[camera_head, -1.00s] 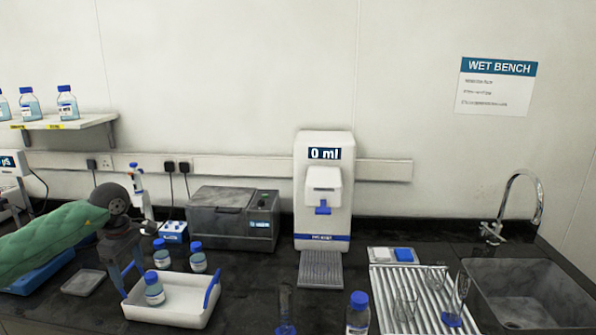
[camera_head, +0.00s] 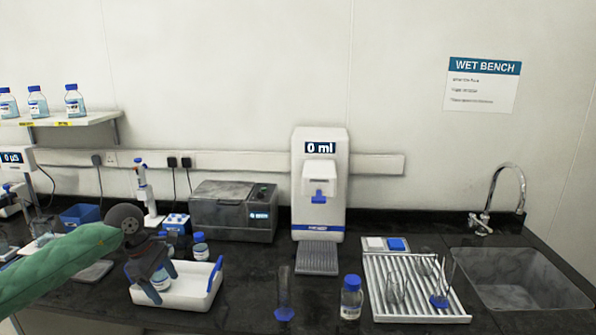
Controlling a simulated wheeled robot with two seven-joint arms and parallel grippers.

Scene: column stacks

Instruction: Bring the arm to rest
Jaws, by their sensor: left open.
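My left arm, in a green sleeve, comes in from the left edge. Its dark gripper (camera_head: 156,272) points down at the left part of a white tray (camera_head: 203,296) with blue handles. The jaws are open. My right gripper is not in view.
Blue-capped bottles (camera_head: 200,247) stand behind the tray. A grey box (camera_head: 232,212) and a white dispenser (camera_head: 318,190) reading 0 ml stand further back. A blue-footed cylinder (camera_head: 284,298), a bottle (camera_head: 351,298), a drying rack (camera_head: 400,312) and a sink (camera_head: 520,280) are to the right.

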